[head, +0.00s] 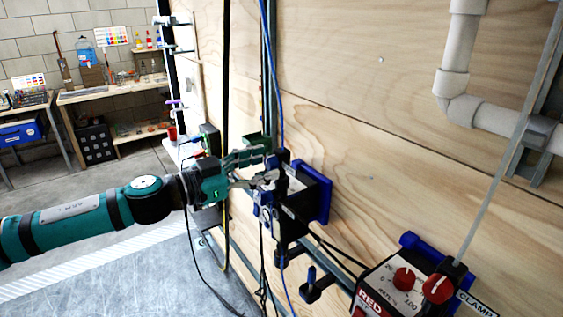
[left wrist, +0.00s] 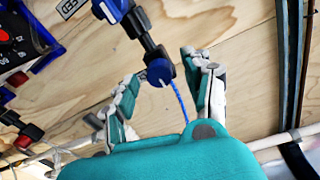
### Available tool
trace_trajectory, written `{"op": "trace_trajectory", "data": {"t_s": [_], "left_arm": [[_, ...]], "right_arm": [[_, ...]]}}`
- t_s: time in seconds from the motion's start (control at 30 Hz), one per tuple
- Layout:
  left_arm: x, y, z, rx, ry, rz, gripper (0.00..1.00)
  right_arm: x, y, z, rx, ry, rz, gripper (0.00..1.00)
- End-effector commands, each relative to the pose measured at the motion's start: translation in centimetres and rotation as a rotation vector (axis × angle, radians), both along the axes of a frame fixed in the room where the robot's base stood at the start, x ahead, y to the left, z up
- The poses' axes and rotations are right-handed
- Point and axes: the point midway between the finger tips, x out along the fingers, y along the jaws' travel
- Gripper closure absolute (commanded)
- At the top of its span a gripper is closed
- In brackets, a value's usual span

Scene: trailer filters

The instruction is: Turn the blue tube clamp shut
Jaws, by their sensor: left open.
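In the left wrist view, the blue round knob of the tube clamp (left wrist: 159,70) sits at the end of a black bracket. A thin blue tube (left wrist: 180,103) runs down from beside it. My left gripper (left wrist: 163,68) is open, with one finger on each side of the knob; whether they touch it cannot be told. In the head view, my left gripper (head: 270,166) is at the black box with blue edges (head: 318,194) on the wooden wall. There its fingers and dark parts mostly hide the clamp. The blue tube (head: 273,60) comes down from above. My right gripper is not in view.
A second black box (head: 385,287) labelled RED, with red knobs and a CLAMP tag (head: 476,303), is at the lower right. White pipes (head: 460,65) run on the plywood wall. Dark cables hang below the gripper. Workbenches (head: 110,90) stand far back left.

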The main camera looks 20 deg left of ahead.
Motion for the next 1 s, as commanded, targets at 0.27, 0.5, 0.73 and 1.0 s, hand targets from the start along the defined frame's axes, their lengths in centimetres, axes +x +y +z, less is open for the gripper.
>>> {"op": "trace_trajectory", "data": {"t_s": [0.27, 0.5, 0.73, 1.0], "left_arm": [[-0.1, -0.1, 0.0, 0.0, -0.001, 0.003, 0.49], [-0.1, -0.1, 0.0, 0.0, -0.001, 0.003, 0.62], [-0.1, -0.1, 0.0, 0.0, -0.001, 0.003, 0.93], [-0.1, -0.1, 0.0, 0.009, -0.005, 0.003, 1.0]], "right_arm": [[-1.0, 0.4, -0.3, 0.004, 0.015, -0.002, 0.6], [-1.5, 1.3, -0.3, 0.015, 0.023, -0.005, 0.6], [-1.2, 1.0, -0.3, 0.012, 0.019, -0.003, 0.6], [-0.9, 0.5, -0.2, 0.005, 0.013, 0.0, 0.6]]}}
